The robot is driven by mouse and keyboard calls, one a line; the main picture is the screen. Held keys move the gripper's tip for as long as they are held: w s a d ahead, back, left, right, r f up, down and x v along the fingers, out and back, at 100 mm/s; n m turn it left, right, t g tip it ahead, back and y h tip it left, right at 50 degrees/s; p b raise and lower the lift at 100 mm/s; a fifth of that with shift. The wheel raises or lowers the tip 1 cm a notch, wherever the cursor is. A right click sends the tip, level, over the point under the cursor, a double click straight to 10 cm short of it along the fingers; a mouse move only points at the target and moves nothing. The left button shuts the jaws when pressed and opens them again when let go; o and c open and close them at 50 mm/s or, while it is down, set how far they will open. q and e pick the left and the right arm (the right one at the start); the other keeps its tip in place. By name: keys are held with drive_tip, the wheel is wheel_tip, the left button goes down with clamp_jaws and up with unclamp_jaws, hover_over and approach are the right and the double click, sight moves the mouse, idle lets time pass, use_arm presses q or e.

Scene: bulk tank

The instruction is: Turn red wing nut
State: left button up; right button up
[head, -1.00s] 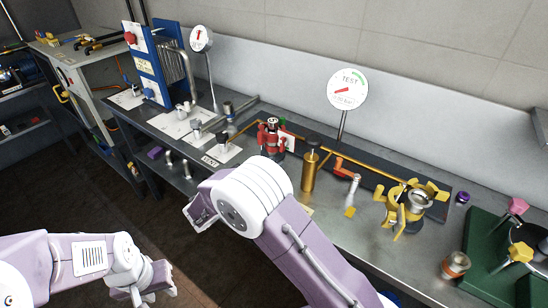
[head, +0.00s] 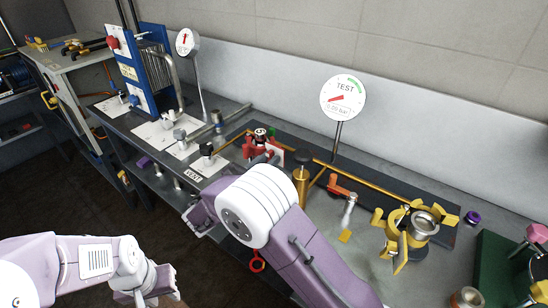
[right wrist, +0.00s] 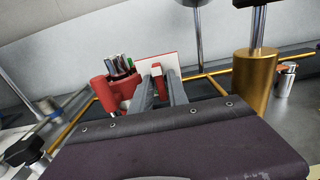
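Brass pipe, an orange lever (head: 338,188), a TEST gauge (head: 343,97) and a yellow clamp fitting (head: 408,232) are further right. A black knob (head: 206,150) is left.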

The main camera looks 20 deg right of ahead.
drive_tip(key=shift+s+a+r, duration=0.2)
drive_tip(key=shift+a, duration=0.05)
drive_tip(key=shift+s+a, duration=0.1)
drive_tip(key=c, duration=0.4)
use_arm(q)
drive_tip(key=shift+s+a+r, duration=0.1)
drive_tip(key=shift+s+a, duration=0.15)
drive_tip(key=shift+s, duration=0.05)
use_arm(e)
clamp_jaws()
use_arm(q)
drive_tip(key=shift+f, duration=0.25)
use_arm(e)
drive_tip(key=shift+m, duration=0.3)
use_arm(q)
wheel_tip(320, 180, down, 34)
drive_tip(key=b, duration=3.4)
use_arm(e)
drive_tip(key=shift+f+m, duration=0.15)
drive_tip(key=shift+m, duration=17.45)
use_arm(q)
drive_tip(key=shift+w, duration=0.1)
